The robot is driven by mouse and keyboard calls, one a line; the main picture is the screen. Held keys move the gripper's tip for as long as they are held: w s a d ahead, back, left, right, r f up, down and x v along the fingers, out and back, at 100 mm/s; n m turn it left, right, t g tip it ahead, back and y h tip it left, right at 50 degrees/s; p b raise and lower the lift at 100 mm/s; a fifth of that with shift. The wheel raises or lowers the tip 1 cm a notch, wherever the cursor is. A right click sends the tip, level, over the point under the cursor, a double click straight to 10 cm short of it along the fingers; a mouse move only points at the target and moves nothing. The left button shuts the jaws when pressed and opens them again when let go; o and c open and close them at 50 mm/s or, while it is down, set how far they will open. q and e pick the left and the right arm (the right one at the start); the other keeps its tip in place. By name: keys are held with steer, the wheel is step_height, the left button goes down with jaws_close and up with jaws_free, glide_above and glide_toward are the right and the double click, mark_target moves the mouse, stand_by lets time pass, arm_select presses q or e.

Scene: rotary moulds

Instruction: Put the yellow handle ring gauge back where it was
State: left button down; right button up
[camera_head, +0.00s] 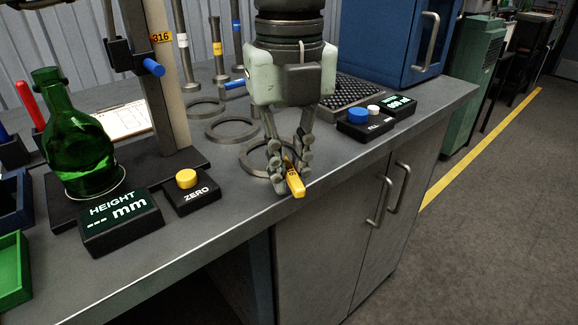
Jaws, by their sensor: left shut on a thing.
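My left gripper (283,172) points down over the bench near its front edge. Its fingers are shut on the yellow handle (295,184) of the ring gauge. A grey metal ring (246,166) shows just behind and left of the fingers and appears to belong to this handle; the joint between them is hidden by the fingers. I cannot tell whether the ring touches the bench or is just above it. My right gripper is not in view.
Two more grey rings (231,138) lie farther back on the bench (215,190). A ZERO button box (197,200), a height display (121,222) and a green bottle (82,150) stand left. A FILL button box (366,128) and blue cabinet (385,40) are right.

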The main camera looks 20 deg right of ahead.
arm_select(q)
steer(key=c, duration=1.6)
jaws_free()
steer(key=shift+r, duration=0.85)
step_height(320, 180, up, 10)
steer(key=shift+r, duration=0.25)
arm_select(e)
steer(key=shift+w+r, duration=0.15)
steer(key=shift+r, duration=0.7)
